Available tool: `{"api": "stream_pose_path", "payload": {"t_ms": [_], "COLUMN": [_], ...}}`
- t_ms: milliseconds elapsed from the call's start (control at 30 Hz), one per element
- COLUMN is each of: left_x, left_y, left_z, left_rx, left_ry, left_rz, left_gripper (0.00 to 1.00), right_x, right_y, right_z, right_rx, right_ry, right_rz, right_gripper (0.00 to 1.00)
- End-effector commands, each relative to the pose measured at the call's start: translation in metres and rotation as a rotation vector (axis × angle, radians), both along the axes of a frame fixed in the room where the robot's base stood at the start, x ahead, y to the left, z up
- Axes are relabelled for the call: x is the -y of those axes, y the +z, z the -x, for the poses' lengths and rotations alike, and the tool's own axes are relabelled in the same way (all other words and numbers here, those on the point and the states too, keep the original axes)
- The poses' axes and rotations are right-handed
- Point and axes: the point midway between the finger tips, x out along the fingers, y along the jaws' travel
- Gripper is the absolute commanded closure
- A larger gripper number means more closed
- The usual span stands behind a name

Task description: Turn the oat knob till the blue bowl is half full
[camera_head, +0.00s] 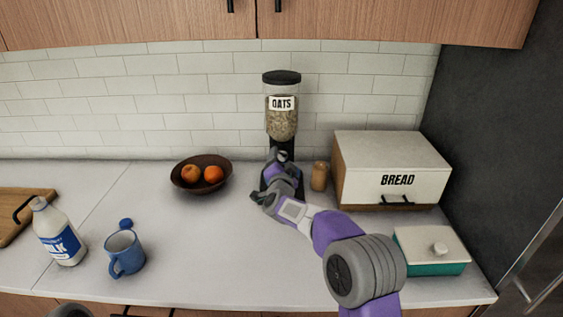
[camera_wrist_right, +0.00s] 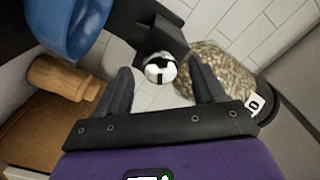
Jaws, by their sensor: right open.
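The oat dispenser (camera_head: 281,122) stands against the tiled wall, a clear hopper of oats with a black lid and an OATS label. In the right wrist view its oats (camera_wrist_right: 217,67) show beside a shiny round knob (camera_wrist_right: 160,68). My right gripper (camera_wrist_right: 161,72) is open, with the knob between and just beyond its fingertips; I cannot tell whether they touch it.
A wooden jar (camera_head: 320,176) and a bread box (camera_head: 392,168) stand right of the dispenser. A green box with a white lid (camera_head: 432,262) is at front right. A fruit bowl (camera_head: 201,184), blue mug (camera_head: 124,253) and milk bottle (camera_head: 57,233) are left. The middle counter is clear.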

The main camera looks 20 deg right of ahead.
Motion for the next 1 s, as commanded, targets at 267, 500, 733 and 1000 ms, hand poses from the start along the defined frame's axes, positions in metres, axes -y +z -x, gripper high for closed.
{"api": "stream_pose_path", "payload": {"t_ms": [267,500,733,1000], "left_x": [0.000,0.000,0.000,0.000], "left_y": [0.000,0.000,-0.006,-0.024], "left_z": [0.000,0.000,0.000,0.000], "left_rx": [0.000,0.000,0.000,0.000], "left_ry": [0.000,0.000,0.000,0.000], "left_rz": [0.000,0.000,0.000,0.000], "left_gripper": [0.57,0.57,0.57,0.57], "right_x": [0.000,0.000,0.000,0.001], "right_y": [0.000,0.000,-0.002,-0.003], "right_z": [0.000,0.000,0.000,0.000], "right_rx": [0.000,0.001,0.014,0.065], "right_ry": [0.000,0.000,0.000,-0.001], "right_rz": [0.000,-0.003,-0.049,-0.219], "right_gripper": [0.66,0.87,0.87,0.87]}}
